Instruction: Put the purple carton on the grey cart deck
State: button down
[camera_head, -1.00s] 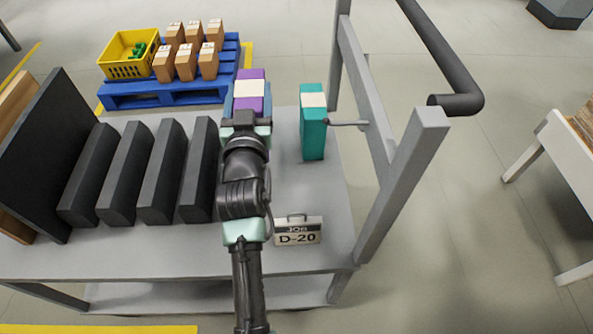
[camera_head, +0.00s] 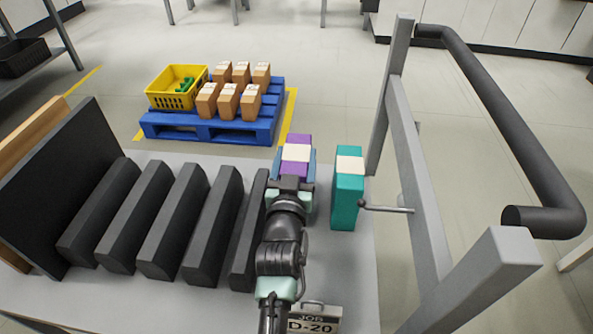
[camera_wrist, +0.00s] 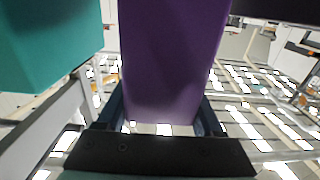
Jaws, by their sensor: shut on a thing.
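The purple carton (camera_head: 298,141) has a cream band around its middle. My gripper (camera_head: 296,164) is shut on it, with a blue finger on each side. In the wrist view the purple carton (camera_wrist: 170,60) fills the middle between the two fingers. The carton is at the far edge of the grey cart deck (camera_head: 225,162), left of a teal carton, with a small gap between them. My gripper and arm hide its lower part, so I cannot tell whether it touches the deck.
The teal carton (camera_head: 346,205) stands upright on the deck beside a grey rail post (camera_head: 415,170) with a lever. Several dark blocks (camera_head: 170,220) stand to the left. A "D-20" sign (camera_head: 315,318) is near my arm. A blue pallet (camera_head: 215,128) with boxes lies beyond.

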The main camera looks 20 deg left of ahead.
notch_tip(320, 180, down, 2)
jog(key=shift+f, duration=0.1)
jog(key=shift+c, duration=0.2)
grip_release()
jog(key=shift+b, duration=0.3)
